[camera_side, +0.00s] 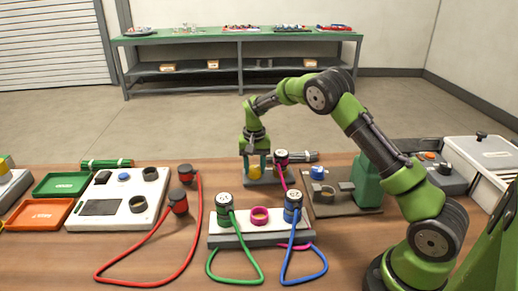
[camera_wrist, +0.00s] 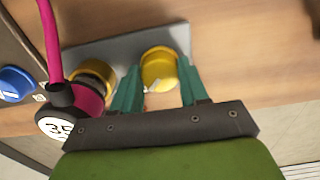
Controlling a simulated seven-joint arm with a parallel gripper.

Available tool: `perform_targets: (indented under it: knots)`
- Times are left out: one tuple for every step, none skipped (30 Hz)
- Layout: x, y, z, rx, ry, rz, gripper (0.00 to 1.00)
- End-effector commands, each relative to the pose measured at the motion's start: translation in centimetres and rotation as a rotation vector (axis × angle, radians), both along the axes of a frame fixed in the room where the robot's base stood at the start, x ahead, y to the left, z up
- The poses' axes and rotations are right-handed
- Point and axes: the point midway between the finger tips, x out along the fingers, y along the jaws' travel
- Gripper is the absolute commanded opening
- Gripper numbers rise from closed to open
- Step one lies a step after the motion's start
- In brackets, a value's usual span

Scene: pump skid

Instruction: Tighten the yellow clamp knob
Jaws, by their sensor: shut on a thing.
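The yellow clamp knob (camera_wrist: 158,70) stands upright on a grey plate (camera_wrist: 112,50) in the wrist view. My gripper (camera_wrist: 157,90) has its two green fingers on either side of the knob, shut on it. In the side view the yellow knob (camera_side: 255,170) shows small below my gripper (camera_side: 255,158), which points down from above. The gripper and arm partly hide the knob there. A pink-cabled black plug (camera_wrist: 62,112) sits close to the left finger, beside a yellow ring-shaped fitting (camera_wrist: 95,78).
A blue knob (camera_side: 318,172) stands on a fixture to the right. In front is a white panel (camera_side: 240,221) with green and blue cabled plugs and a pink ring (camera_side: 260,214). A red cable (camera_side: 155,240) loops over the table at left. Bare table lies at the front left.

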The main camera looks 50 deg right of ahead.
Motion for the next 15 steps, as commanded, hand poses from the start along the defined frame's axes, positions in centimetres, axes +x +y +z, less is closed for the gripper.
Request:
perform_targets:
  knots:
    - [0.08,-0.01,0.15,0.0,-0.003,-0.006,0.13]
    - [0.07,-0.01,0.15,0.0,-0.003,-0.007,0.13]
    - [0.08,-0.01,0.15,0.0,-0.003,-0.008,0.13]
    - [0.08,-0.01,0.15,0.0,-0.003,-0.008,0.13]
    - [0.07,-0.01,0.15,0.0,-0.003,-0.008,0.13]
    - [0.08,-0.02,0.15,0.001,-0.004,-0.008,0.13]
    - [0.08,-0.02,0.16,0.001,-0.004,-0.008,0.13]
    - [0.08,-0.02,0.16,0.001,-0.004,-0.008,0.13]
    - [0.08,-0.02,0.16,0.001,-0.004,-0.008,0.13]
    - [0.08,-0.02,0.16,0.001,-0.004,-0.008,0.13]
    - [0.08,-0.02,0.16,0.001,-0.004,-0.008,0.13]
    - [0.08,-0.02,0.16,0.001,-0.004,-0.008,0.47]
    - [0.08,-0.02,0.16,0.001,-0.004,-0.008,0.51]
    - [0.08,-0.02,0.15,0.001,-0.004,-0.008,0.56]
    - [0.07,-0.03,0.13,0.0,-0.003,-0.007,0.62]
